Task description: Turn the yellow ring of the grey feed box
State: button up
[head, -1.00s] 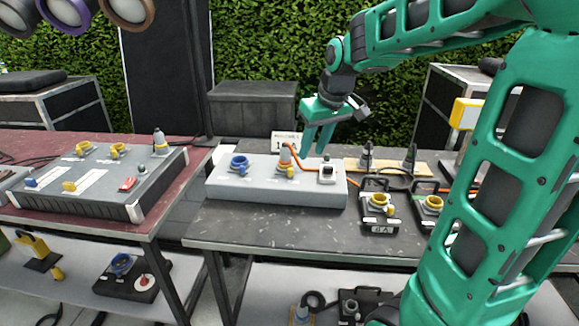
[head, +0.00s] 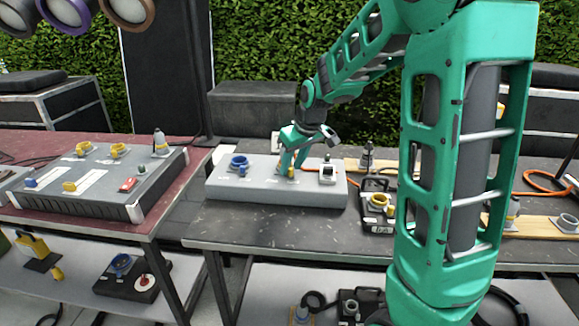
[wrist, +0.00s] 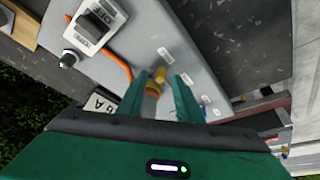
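The grey feed box (head: 270,190) lies on the dark table. It also fills the middle of the wrist view (wrist: 150,30). Its yellow ring (wrist: 152,90), with a small yellow tab (wrist: 160,74), shows between my fingers in the wrist view. In the head view only a bit of yellow (head: 291,172) shows beneath my gripper (head: 291,163), the rest hidden behind the fingers. My gripper (wrist: 160,92) is open, pointing down, with one finger on either side of the ring. I cannot tell whether the fingers touch it.
On the same box sit a blue ring (head: 239,163) at the left and a white-framed switch (head: 327,173) at the right. An orange cable (wrist: 118,62) runs close to the ring. A black box with a yellow ring (head: 377,202) stands right of the feed box.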

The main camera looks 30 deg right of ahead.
jog(key=shift+w+f, duration=0.1)
jog(key=shift+f, duration=0.1)
grip_shut()
jog(key=shift+a+m, duration=0.15)
jog(key=shift+m, duration=0.15)
jog(key=a+m+h, duration=0.1)
jog(key=m, duration=0.1)
jog(key=w+a+m, duration=0.1)
jog(key=m, duration=0.1)
jog(key=shift+a+h, duration=0.15)
jog(key=shift+h, duration=0.25)
jog(key=shift+w+a+m+g+h, duration=0.15)
jog(key=shift+w+a+m+h, duration=0.15)
jog(key=shift+m, duration=0.6)
jog(key=shift+w+a+m+g+h, duration=0.2)
jog(key=shift+w+a+m+h, duration=0.05)
jog(key=shift+m, duration=0.65)
jog(key=shift+w+a+m+g+h, duration=0.15)
jog(key=shift+w+a+m+h, duration=0.15)
jog(key=shift+m, duration=0.6)
jog(key=shift+r, duration=0.1)
